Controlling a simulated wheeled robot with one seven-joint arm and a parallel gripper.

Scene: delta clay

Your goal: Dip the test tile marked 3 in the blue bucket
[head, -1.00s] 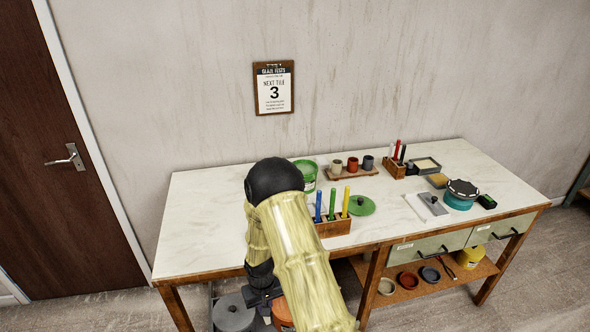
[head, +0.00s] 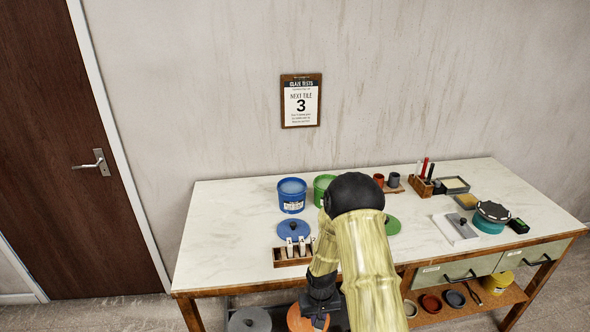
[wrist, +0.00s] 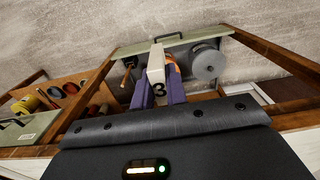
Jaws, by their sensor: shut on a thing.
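In the head view my gripper is low in front of the table's front edge, and the tile cannot be made out there. The blue bucket (head: 291,203) stands open near the back left of the table, with pale blue inside and a white label. My gripper is apart from it, below and nearer. A blue lid (head: 293,229) lies in front of the bucket.
A wooden rack (head: 283,262) with white tiles stands at the table's front edge. An open green bucket (head: 320,182) stands right of the blue one, partly behind my arm. A green lid (head: 393,225) lies further right. The table's left end is clear.

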